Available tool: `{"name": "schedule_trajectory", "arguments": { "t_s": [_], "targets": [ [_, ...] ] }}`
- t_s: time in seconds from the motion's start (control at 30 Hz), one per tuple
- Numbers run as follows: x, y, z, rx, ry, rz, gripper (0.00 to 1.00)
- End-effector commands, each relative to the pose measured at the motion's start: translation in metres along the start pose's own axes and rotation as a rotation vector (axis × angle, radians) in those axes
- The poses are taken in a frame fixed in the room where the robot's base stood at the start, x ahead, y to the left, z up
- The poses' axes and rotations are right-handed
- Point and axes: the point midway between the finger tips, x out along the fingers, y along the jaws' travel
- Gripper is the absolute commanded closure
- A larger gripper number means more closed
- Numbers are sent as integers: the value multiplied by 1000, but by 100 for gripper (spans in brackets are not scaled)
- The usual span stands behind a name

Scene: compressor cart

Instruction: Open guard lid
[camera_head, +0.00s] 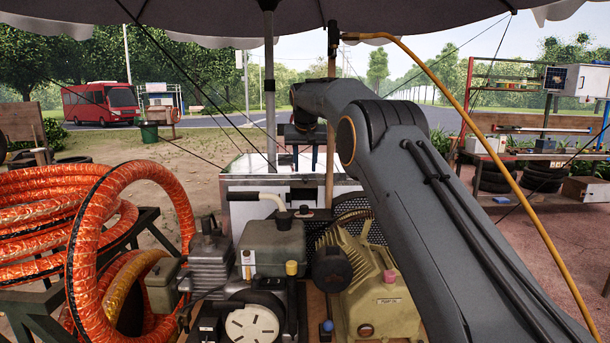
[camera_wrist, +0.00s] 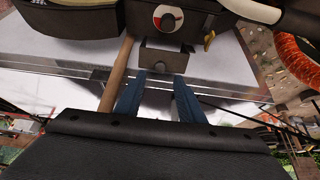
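My gripper (camera_wrist: 159,77) shows two blue fingers in the wrist view, spread apart with nothing seen between them. Their tips are close to a small grey metal block (camera_wrist: 166,57) on the edge of a pale surface; I cannot tell whether they touch it. A dark mesh guard (camera_head: 314,232) stands behind the yellow-green pump. I cannot tell for sure which part is the guard lid.
The engine (camera_head: 273,248) and the pump (camera_head: 378,290) fill the cart's near part. A large orange hose coil (camera_head: 85,240) is at left. An umbrella pole (camera_head: 269,90) and a wooden pole stand near the gripper. A yellow hose (camera_head: 480,135) arcs at right.

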Motion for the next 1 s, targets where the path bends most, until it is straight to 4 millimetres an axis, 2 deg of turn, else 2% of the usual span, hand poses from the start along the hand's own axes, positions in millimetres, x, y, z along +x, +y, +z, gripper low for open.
{"name": "schedule_trajectory", "arguments": {
  "t_s": [0.1, 0.23, 0.73, 1.0],
  "targets": [
    [-16, 0, 0, 0, 2, -1, 65],
    [-28, -1, 0, -1, 0, 0, 65],
    [-40, 0, -1, -1, -1, 0, 65],
    [-88, 0, -13, -1, 0, 0, 65]
  ]
}}
